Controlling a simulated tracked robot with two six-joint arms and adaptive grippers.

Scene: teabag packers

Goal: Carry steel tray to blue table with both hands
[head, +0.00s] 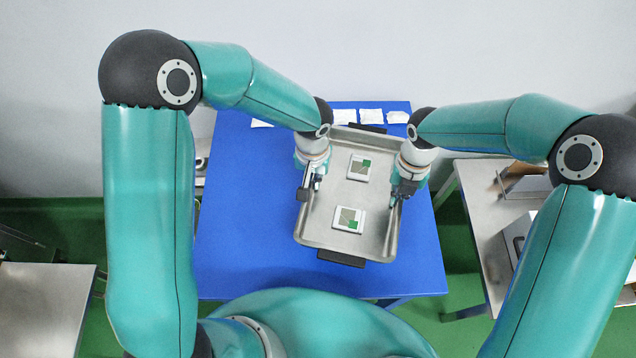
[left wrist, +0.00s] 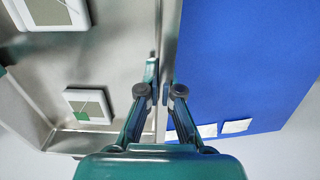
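The steel tray (head: 318,232) is over the blue table (head: 250,250), slightly turned, with a dark handle at its near and far ends. Whether it rests on the table or hangs just above cannot be told.
White packets (head: 371,116) lie along the table's far edge. A metal table (head: 480,205) with items on it stands close on the right; another metal table (head: 40,305) is at lower left. Blue tabletop is bare left and right of the tray.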

